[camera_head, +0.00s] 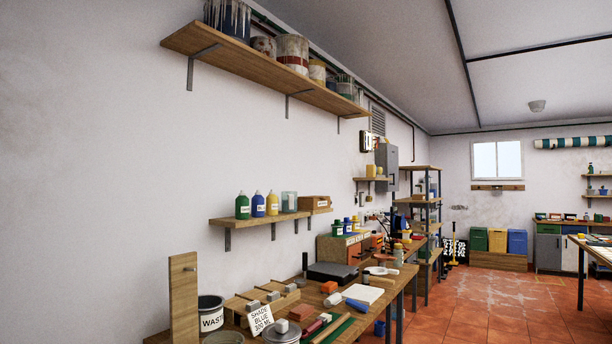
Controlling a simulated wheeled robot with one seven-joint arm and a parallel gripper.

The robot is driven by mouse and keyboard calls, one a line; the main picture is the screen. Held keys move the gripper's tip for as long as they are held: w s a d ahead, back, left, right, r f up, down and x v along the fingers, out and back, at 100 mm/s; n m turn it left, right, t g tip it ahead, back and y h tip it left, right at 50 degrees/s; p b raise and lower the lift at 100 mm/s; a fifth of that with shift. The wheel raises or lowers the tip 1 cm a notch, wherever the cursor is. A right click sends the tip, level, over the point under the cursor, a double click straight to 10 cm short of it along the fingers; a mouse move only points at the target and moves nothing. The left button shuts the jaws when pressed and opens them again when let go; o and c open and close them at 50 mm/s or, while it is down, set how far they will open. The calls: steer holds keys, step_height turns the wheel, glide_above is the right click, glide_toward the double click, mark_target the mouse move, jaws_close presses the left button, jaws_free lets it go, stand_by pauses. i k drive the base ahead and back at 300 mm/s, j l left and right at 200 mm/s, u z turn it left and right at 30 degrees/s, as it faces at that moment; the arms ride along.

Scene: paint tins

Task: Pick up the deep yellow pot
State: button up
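Several small yellow things show, and I cannot tell which is the deep yellow pot. A small yellow pot (356,222) stands in a row beside a blue pot (347,226) and a green pot (337,229) on the box at the back of the workbench. Another yellow pot (371,170) sits on a small wall shelf further along. A yellow bottle (272,204) stands on the lower wall shelf between a blue bottle and a glass-like container. My gripper is not in view.
The workbench (405,277) is crowded with blocks, tools, a waste bucket (211,314) and a "shade blue" sign (262,322). A high shelf (262,66) holds stained tins. A shelving rack (434,205) stands beyond the bench. The red tiled floor (490,304) at right is mostly clear.

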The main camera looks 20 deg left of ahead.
mark_target(370, 170)
steer(key=u, duration=0.3)
steer(key=i+l+z, duration=0.25)
steer(key=i, duration=0.5)
steer(key=i+z, duration=0.25)
steer(key=i, duration=0.55)
steer(key=i+z, duration=0.15)
steer(key=i, duration=0.85)
steer(key=i+z, duration=0.15)
steer(key=i, duration=0.85)
steer(key=i+u, duration=0.15)
steer(key=i, duration=0.75)
steer(key=i+l+u, duration=0.1)
steer(key=i, duration=0.8)
